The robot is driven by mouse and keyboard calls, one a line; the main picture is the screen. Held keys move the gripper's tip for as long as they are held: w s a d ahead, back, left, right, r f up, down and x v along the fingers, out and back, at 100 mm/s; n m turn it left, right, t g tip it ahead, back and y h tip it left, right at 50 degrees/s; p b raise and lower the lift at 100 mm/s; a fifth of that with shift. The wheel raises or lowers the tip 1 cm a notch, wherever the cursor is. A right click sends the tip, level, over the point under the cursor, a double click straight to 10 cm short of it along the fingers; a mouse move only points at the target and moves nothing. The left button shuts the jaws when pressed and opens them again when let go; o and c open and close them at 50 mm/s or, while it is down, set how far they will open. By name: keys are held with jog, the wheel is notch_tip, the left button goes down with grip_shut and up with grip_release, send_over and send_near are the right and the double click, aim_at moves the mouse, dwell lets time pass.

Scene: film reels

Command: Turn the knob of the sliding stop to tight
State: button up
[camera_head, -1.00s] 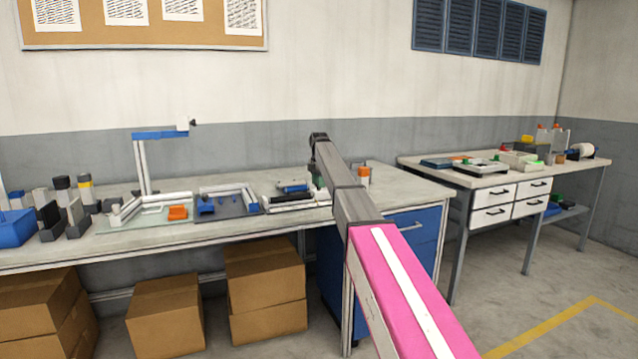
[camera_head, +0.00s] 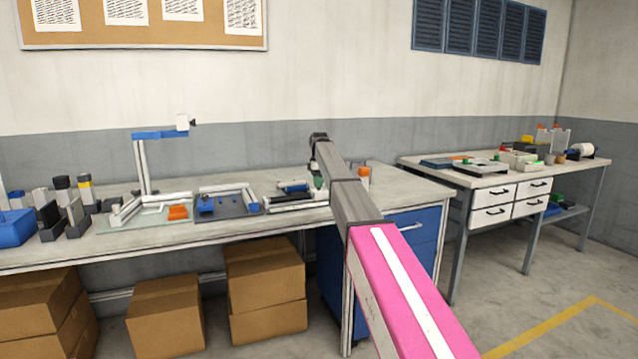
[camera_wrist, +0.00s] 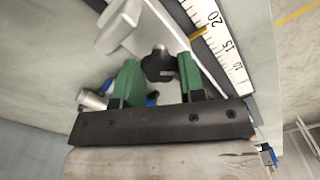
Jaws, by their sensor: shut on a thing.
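The black lobed knob (camera_wrist: 158,66) shows in the wrist view between the two green fingers of my gripper (camera_wrist: 158,72). My gripper is shut on it, one finger at each side. The knob sits by the pale grey sliding stop (camera_wrist: 117,22), beside a white scale (camera_wrist: 222,47) marked 10, 15 and 20. A small yellow mark (camera_wrist: 198,33) lies near the scale. In the head view, my gripper is mostly hidden behind my arm; a green finger (camera_head: 318,182) shows at the bench's right part. I cannot read how tight the knob is.
The grey bench (camera_head: 395,185) also carries a blue-edged frame (camera_head: 253,208), an orange block (camera_head: 178,212) and an orange-capped item (camera_head: 363,172) right of my arm. A tall stand (camera_head: 141,168) rises at the back left. A second table (camera_head: 480,177) stands at the right.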

jog(key=m, duration=1.3)
jog(key=shift+m, duration=0.4)
jog(key=m, duration=1.3)
jog(key=shift+a+m, duration=0.1)
jog(key=shift+m, duration=0.3)
jog(key=o, duration=0.9)
jog(key=shift+r, duration=0.1)
